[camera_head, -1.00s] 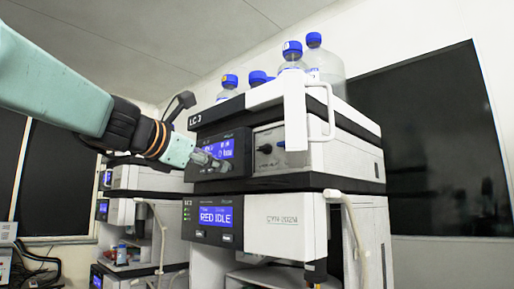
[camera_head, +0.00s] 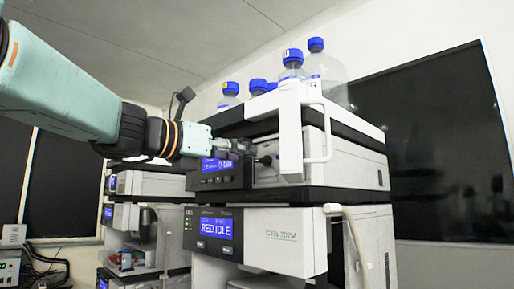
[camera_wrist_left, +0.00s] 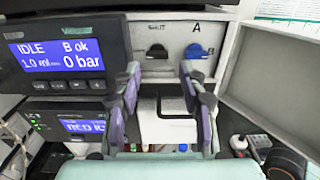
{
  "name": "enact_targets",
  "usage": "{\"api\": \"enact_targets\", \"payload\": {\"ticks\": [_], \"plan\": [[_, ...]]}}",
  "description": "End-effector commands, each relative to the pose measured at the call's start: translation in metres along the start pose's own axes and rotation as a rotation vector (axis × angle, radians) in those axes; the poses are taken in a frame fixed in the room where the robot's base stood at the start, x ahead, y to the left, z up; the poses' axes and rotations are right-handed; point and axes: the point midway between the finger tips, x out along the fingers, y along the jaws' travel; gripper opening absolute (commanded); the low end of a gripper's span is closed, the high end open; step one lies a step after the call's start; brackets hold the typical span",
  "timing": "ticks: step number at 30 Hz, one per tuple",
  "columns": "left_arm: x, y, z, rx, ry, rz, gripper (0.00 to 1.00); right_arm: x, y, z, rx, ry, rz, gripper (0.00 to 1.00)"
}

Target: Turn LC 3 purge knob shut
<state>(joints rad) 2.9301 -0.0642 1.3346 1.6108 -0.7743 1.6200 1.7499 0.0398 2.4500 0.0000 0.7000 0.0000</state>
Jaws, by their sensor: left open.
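The LC 3 unit's upper module has a pale front panel (camera_wrist_left: 174,35) with two knobs in the left wrist view. A black knob (camera_wrist_left: 157,51) sits on the left below small, partly legible lettering. A blue knob (camera_wrist_left: 194,51) sits on the right, near the letter A. The black knob also shows in the head view (camera_head: 267,160). My left gripper (camera_wrist_left: 159,72) is open and empty, its fingers pointing at the panel, one toward each side of the black knob. In the head view the gripper (camera_head: 243,149) is just left of that knob; contact cannot be told. My right gripper is out of view.
A screen (camera_wrist_left: 55,53) reading IDLE and 0 bar is left of the knobs. A white upright panel with a handle (camera_head: 291,130) stands just right of the black knob. Blue-capped bottles (camera_head: 292,65) stand on top. A lower module screen (camera_head: 216,226) reads RED IDLE.

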Motion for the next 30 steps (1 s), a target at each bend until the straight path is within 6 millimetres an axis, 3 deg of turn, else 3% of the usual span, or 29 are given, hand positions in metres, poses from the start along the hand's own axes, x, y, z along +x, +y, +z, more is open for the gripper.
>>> {"api": "enact_targets", "payload": {"ticks": [5, 9, 15, 26, 30], "plan": [[0.01, 0.0, 0.002, -0.001, 0.004, 0.004, 0.41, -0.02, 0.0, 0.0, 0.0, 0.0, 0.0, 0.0], [0.037, 0.0, -0.001, 0.001, 0.005, 0.002, 0.41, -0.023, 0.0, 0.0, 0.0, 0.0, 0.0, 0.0], [0.056, 0.0, 0.0, 0.0, 0.002, 0.004, 0.41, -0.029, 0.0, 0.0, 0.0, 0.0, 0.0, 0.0], [0.061, 0.001, -0.002, -0.001, 0.002, 0.004, 0.41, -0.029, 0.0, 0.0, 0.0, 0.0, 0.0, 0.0], [0.061, 0.001, -0.002, -0.001, 0.002, 0.004, 0.3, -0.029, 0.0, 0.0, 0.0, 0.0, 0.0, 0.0]]}}
